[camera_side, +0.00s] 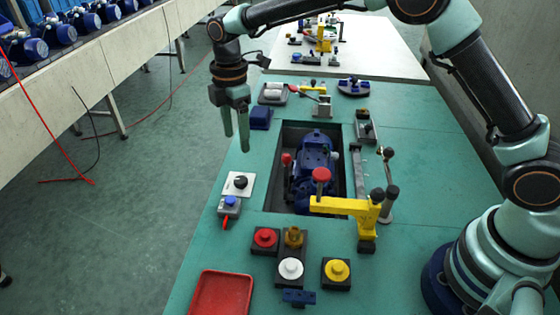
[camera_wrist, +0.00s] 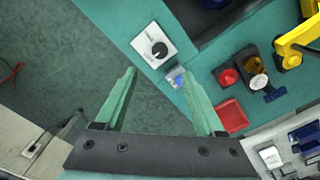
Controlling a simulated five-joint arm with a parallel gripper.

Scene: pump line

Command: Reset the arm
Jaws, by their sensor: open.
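My gripper (camera_side: 236,128) hangs from the arm over the left edge of the green table, fingers pointing down, open and empty. In the wrist view the two green fingers (camera_wrist: 171,98) are spread apart with nothing between them but floor and table edge. Below the gripper in the side view, near the table's left edge, are a white plate with a black knob (camera_side: 240,183) and a small grey block with a blue button (camera_side: 230,203). The gripper is above and apart from both. In the wrist view the knob plate (camera_wrist: 158,48) lies beyond the fingertips.
A blue pump (camera_side: 314,162) sits in the table's recess, with a yellow clamp (camera_side: 345,206) beside it. Red, white and yellow buttons (camera_side: 291,268) and a red tray (camera_side: 221,294) are at the front.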

